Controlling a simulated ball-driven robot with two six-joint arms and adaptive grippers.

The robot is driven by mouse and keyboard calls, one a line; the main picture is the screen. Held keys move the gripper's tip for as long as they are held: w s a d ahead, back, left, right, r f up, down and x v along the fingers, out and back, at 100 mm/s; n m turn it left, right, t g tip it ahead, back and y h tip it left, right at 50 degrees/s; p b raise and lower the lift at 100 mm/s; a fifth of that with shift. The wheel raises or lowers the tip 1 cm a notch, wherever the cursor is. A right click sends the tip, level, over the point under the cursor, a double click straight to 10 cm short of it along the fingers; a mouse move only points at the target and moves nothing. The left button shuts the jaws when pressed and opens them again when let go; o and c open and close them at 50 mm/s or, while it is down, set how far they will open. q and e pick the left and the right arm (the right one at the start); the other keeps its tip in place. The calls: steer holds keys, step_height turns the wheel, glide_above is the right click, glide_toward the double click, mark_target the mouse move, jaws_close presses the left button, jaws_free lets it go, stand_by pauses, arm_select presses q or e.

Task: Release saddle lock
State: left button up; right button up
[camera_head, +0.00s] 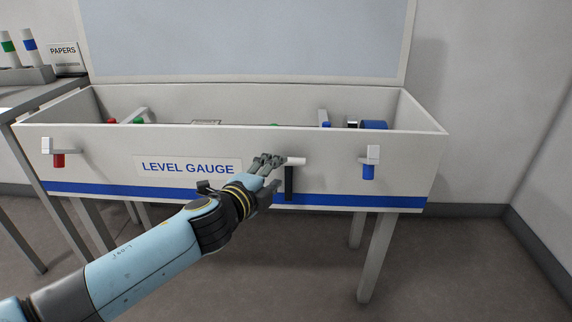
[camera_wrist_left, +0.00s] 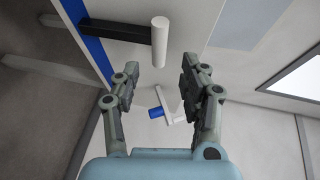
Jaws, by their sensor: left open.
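The long box labelled LEVEL GAUGE (camera_head: 187,168) has three levers on its front. The middle lever has a black bar (camera_head: 289,184) and a white handle (camera_head: 296,161) at its top. Nothing marks which lever is the saddle lock. My left gripper (camera_head: 279,173) is open and empty, just left of the middle lever. In the left wrist view the white handle (camera_wrist_left: 160,42) stands ahead of the open fingers (camera_wrist_left: 160,76), roughly in line with the gap. The black bar (camera_wrist_left: 120,32) runs left from it. I see no contact. My right gripper is out of view.
A red lever (camera_head: 58,160) is at the box's left and a blue lever (camera_head: 369,169) at its right. The box's raised lid (camera_head: 245,40) stands behind. A side table (camera_head: 40,91) at left holds bottles and a PAPERS box (camera_head: 66,58).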

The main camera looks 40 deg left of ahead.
mark_target(287, 163)
arm_select(q)
steer(key=x, duration=0.6)
steer(key=shift+w+f, duration=0.15)
steer(key=shift+w, duration=0.1)
jaws_close()
